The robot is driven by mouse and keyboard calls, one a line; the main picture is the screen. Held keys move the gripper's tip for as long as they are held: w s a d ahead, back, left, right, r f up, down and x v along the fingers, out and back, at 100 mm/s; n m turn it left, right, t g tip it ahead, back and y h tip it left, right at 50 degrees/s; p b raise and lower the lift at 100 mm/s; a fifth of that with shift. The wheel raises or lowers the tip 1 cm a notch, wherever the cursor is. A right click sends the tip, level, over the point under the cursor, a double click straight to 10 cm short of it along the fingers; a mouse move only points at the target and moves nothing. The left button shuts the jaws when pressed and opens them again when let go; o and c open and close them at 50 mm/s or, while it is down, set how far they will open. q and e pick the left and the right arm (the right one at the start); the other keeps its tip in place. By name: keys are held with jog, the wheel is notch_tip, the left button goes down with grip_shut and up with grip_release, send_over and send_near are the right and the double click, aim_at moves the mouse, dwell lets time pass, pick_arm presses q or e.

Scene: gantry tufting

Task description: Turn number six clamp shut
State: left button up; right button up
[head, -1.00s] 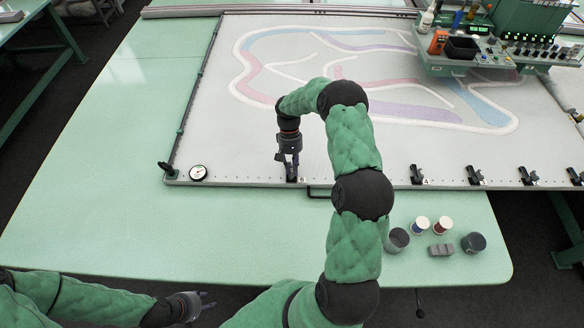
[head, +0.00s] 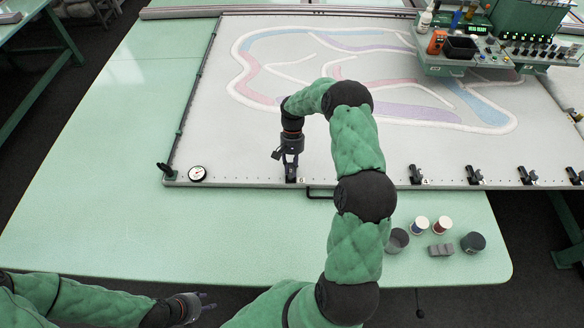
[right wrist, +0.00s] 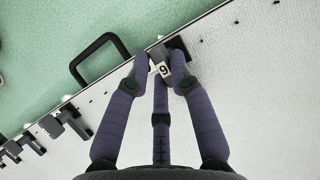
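Clamp number six (head: 291,178) sits on the near edge of the pale tufting frame (head: 240,175). My right gripper (head: 290,158) is right above it, pointing down. In the right wrist view the fingers of the right gripper (right wrist: 160,70) are bent inward but their tips stand apart. My left gripper (head: 208,301) is open and empty, low at the left, away from the frame.
More clamps (head: 416,174) line the frame edge to the right. A black handle (head: 320,193) juts out just right of clamp six. A round gauge (head: 197,174) lies at the left corner. Cups and spools (head: 420,224) stand on the green table (head: 130,215), which is clear at left.

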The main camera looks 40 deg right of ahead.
jog(key=shift+o, duration=1.3)
jog(key=shift+r, duration=0.1)
jog(key=v, duration=1.1)
jog(key=shift+w+r, duration=0.15)
jog(key=shift+r, duration=0.2)
jog(key=shift+d+r, duration=0.1)
